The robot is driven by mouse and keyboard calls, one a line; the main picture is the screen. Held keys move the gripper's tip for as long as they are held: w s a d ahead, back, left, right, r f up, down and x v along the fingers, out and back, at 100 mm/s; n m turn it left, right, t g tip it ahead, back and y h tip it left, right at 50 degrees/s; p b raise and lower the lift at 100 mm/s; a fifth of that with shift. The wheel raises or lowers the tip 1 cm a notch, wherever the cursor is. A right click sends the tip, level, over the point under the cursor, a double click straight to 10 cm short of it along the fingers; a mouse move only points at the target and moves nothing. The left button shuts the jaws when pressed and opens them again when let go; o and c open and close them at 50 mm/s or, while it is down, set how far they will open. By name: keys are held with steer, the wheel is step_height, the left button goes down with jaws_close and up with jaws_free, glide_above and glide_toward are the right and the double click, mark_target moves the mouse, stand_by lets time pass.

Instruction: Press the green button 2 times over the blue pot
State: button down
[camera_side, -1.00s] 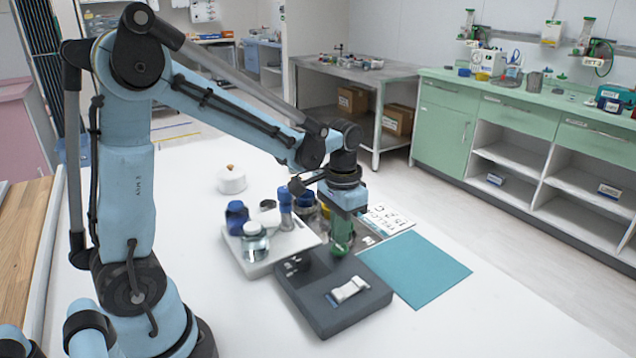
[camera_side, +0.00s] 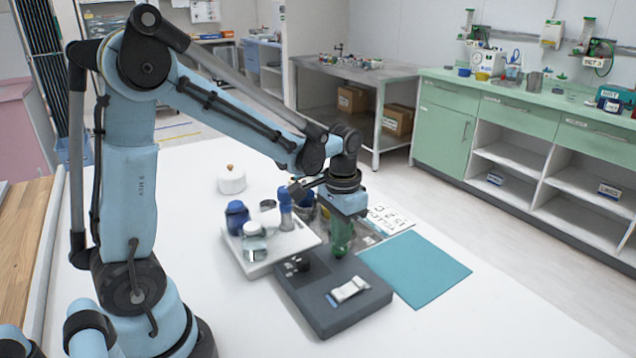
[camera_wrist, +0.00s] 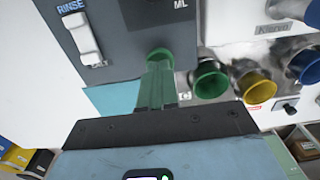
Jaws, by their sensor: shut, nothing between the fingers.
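My gripper (camera_wrist: 157,92) is shut and empty, with its see-through green fingers together and pointing down in the side view (camera_side: 342,238). A round green shape, apparently the green button (camera_wrist: 158,53), sits at the fingertips in the wrist view, on the edge of a dark grey box (camera_wrist: 118,45). Whether the tips touch it or press it I cannot tell. The blue pot (camera_wrist: 304,66) is at the right edge of the wrist view, apart from the fingers. A yellow pot (camera_wrist: 257,88) and a green pot (camera_wrist: 210,80) lie between it and the fingers.
The grey box (camera_side: 332,312) bears a white rocker switch (camera_side: 349,289) marked RINSE. A white tray (camera_side: 262,268) with jars and bottles stands to its left. A teal mat (camera_side: 420,270) lies to its right. A white lidded jar (camera_side: 231,181) stands behind.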

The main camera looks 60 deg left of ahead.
steer(key=shift+f, duration=1)
steer(key=shift+r, duration=1.4)
steer(key=shift+f, duration=1.4)
steer(key=shift+r, duration=1.4)
